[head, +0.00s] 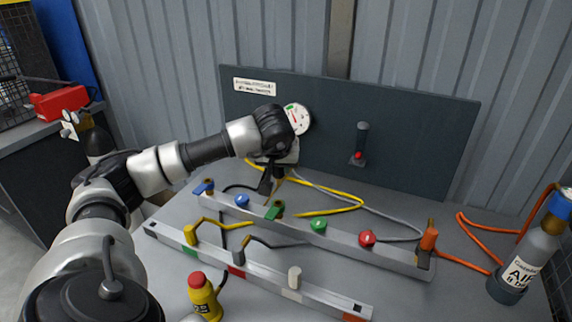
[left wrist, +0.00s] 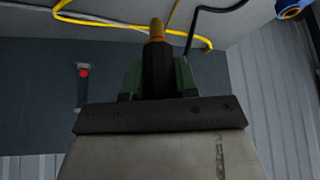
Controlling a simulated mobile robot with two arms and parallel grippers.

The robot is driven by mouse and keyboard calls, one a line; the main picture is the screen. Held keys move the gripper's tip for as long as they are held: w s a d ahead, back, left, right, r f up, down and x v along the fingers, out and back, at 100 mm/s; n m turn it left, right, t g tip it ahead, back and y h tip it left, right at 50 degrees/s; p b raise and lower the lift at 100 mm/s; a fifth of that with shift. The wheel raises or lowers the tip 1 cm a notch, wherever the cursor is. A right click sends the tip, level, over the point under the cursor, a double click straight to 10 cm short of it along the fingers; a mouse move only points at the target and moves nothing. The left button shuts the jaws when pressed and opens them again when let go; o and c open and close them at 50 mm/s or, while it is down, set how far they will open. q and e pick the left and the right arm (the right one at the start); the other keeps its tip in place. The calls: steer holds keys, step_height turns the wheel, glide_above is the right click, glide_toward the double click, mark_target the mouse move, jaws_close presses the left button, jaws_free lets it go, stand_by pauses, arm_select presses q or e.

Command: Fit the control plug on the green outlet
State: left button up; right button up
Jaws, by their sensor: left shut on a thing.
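My left gripper (head: 266,180) is shut on a dark plug (left wrist: 157,70) with a brass-coloured tip, held above the rear rail near the back board. In the left wrist view the plug sits between the fingers (left wrist: 157,80). The green outlet (head: 275,211) is on the rear rail, just below and slightly right of the gripper, and the plug looks apart from it. A round green cap (head: 319,225) is further right on that rail. My right gripper is not in view.
The rear rail also carries a blue outlet (head: 204,187), a blue cap (head: 242,201), a red cap (head: 367,238) and an orange fitting (head: 429,238). The front rail holds a yellow plug (head: 190,235), a grey plug (head: 240,248) and a white one (head: 295,277). Hoses loop behind.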

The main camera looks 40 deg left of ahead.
mark_target(278, 184)
arm_select(q)
steer(key=shift+a+f+b, duration=0.2)
steer(key=shift+f+b, duration=0.35)
steer(key=shift+f, duration=0.25)
steer(key=shift+s+f+b, duration=0.1)
steer(key=shift+f+b, duration=0.75)
steer(key=shift+f, duration=0.35)
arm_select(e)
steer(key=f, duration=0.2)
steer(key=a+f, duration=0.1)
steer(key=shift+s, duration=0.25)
arm_select(q)
steer(key=shift+d+f, duration=0.1)
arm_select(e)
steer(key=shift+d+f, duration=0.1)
arm_select(q)
steer(key=shift+f+b, duration=0.3)
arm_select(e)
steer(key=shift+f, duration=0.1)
arm_select(q)
steer(key=shift+f, duration=0.1)
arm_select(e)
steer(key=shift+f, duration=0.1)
arm_select(q)
steer(key=shift+f+b, duration=0.8)
steer(key=shift+f, duration=0.2)
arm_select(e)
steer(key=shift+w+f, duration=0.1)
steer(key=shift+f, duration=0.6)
